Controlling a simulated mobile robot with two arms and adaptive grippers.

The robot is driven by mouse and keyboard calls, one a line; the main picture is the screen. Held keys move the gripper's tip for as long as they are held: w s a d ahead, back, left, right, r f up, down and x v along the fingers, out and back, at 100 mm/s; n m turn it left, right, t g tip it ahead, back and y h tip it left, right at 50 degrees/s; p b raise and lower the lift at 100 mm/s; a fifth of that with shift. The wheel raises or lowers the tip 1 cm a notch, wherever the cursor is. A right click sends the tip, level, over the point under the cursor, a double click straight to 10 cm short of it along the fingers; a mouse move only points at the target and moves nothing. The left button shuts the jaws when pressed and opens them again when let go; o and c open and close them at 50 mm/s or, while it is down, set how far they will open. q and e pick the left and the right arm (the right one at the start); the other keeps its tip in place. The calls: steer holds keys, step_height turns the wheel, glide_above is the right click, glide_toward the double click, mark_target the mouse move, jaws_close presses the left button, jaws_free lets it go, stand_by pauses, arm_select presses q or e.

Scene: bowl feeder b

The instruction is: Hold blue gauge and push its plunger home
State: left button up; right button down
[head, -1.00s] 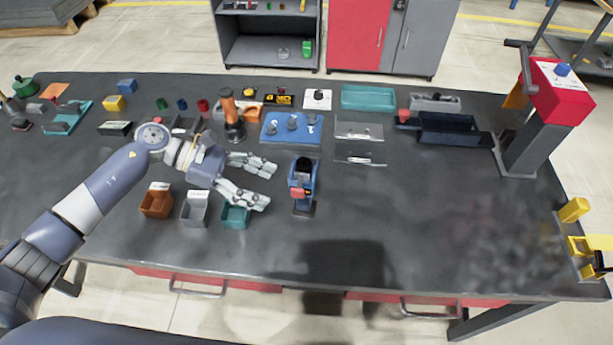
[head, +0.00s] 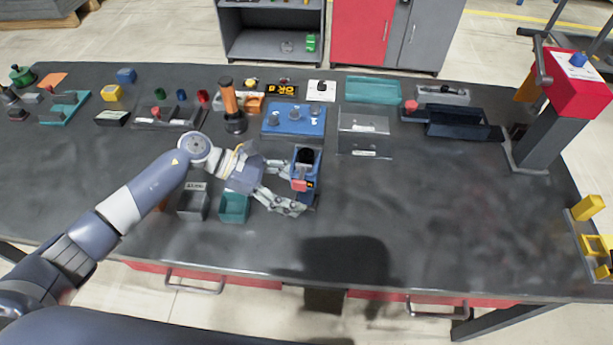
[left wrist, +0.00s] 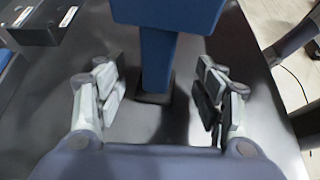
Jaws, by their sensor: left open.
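The blue gauge (head: 307,160) stands upright on the dark table near its middle, with a black round part on top and a red part at its front. In the left wrist view its blue column (left wrist: 158,55) rises from a dark base between my fingers. My left gripper (head: 287,188) is open, one finger on each side of the column. A gap shows between the column and each finger pad in the left wrist view. I cannot make out the plunger for certain. My right gripper is not in view.
Grey (head: 193,203) and teal (head: 234,208) bins stand beside my left gripper. A blue block with knobs (head: 293,120) and a clear box (head: 364,134) stand behind the gauge.

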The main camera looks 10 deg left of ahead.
arm_select(q)
steer(key=shift+b+x, duration=0.35)
steer(key=shift+x, duration=0.65)
steer(key=shift+c, duration=0.5)
jaws_close()
